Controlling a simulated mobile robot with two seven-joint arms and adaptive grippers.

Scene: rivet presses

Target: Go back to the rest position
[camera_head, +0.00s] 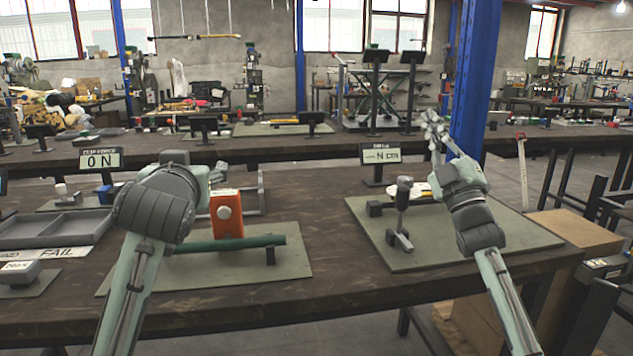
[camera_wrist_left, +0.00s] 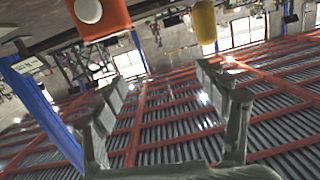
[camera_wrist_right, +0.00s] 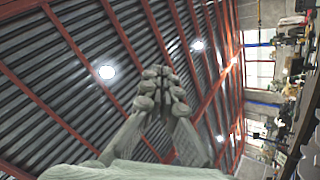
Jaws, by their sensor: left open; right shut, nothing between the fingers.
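My right gripper (camera_head: 432,120) is raised above the right green mat, in front of the blue post. In the right wrist view its fingers (camera_wrist_right: 163,76) are together with nothing between them, pointing up at the ceiling. My left gripper is mostly hidden behind my left wrist in the head view. In the left wrist view (camera_wrist_left: 163,84) its fingers are wide apart and empty. An orange box with a white knob (camera_head: 227,200) stands near the left wrist, behind a green bar (camera_head: 235,243); it also shows at the top of the left wrist view (camera_wrist_left: 110,22).
A dark press with a lever (camera_head: 403,192) stands on the right mat (camera_head: 430,258). A grey tray (camera_head: 55,229) and a FAIL sign (camera_head: 55,258) lie at left. A blue post (camera_head: 475,80) rises behind the right gripper.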

